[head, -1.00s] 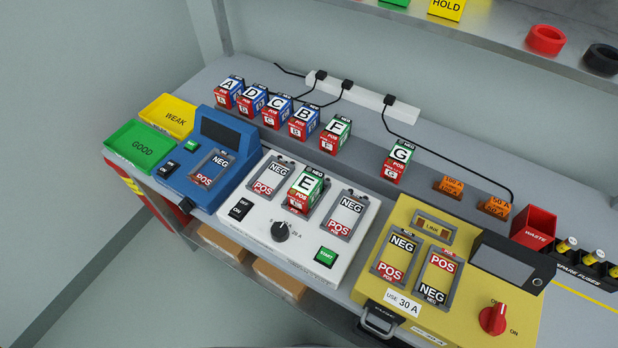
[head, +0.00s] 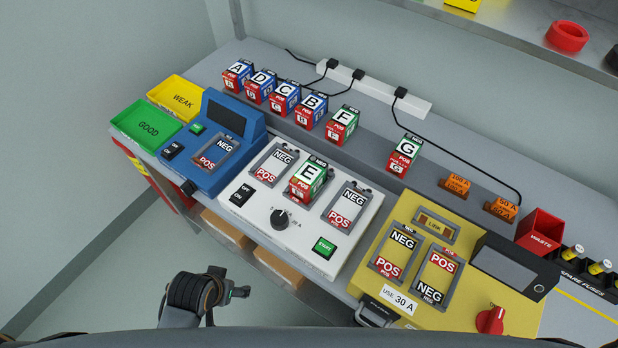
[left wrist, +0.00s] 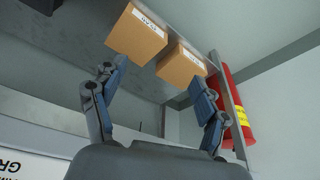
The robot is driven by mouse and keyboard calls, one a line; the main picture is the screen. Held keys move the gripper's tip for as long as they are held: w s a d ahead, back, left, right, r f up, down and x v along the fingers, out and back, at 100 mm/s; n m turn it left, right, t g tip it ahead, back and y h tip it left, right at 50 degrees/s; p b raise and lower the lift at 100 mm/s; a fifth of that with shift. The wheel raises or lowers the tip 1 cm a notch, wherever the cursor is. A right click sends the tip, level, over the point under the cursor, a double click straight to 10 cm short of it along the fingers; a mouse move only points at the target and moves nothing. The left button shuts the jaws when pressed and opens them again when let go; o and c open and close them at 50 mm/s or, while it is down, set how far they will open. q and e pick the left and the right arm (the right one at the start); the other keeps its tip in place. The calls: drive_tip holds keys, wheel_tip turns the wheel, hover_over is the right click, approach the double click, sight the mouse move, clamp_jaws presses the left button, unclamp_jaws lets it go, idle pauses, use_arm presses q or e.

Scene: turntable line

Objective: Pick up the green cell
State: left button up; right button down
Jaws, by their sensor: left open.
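Three green-and-red cells are in the head view. Cell E (head: 309,180) stands in the middle bay of the white charger (head: 262,236). Cells F (head: 342,124) and G (head: 403,153) stand on the raised ledge behind it, F left of G. My left arm shows at the lower edge of the head view, in front of the bench and well short of the cells. In the left wrist view my left gripper (left wrist: 152,85) is open and empty, facing cardboard boxes (left wrist: 136,36); no cell shows there. My right gripper is out of view.
Blue-and-red cells A, D, C and B (head: 273,92) stand left of F. A blue tester (head: 212,148) with an empty bay, green tray (head: 147,124) and yellow tray (head: 176,93) are at left. A yellow unit (head: 431,265) is at right. A shelf (head: 520,30) overhangs the back.

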use_arm(q)
drive_tip(key=w+d+r+m+t+h, duration=0.1)
drive_tip(key=w+d+r+t, duration=0.15)
drive_tip(key=r, duration=0.45)
drive_tip(key=w+d+r+m+t+h, duration=0.1)
drive_tip(key=w+d+r+t, duration=0.1)
drive_tip(key=w+r, duration=0.3)
drive_tip(key=m+t+h, duration=0.3)
drive_tip(key=h, duration=0.2)
approach(306, 175)
drive_tip(key=x, duration=0.6)
drive_tip(key=shift+a+f+p, duration=0.15)
drive_tip(key=shift+f+p, duration=0.2)
drive_tip(key=shift+p, duration=0.05)
drive_tip(key=shift+w, duration=0.2)
drive_tip(key=shift+d+p+x, duration=0.25)
drive_tip(key=shift+p+x, duration=0.35)
drive_tip(key=shift+x, duration=1.85)
drive_tip(key=shift+s+r, duration=0.15)
clamp_jaws()
drive_tip(key=shift+r, duration=0.15)
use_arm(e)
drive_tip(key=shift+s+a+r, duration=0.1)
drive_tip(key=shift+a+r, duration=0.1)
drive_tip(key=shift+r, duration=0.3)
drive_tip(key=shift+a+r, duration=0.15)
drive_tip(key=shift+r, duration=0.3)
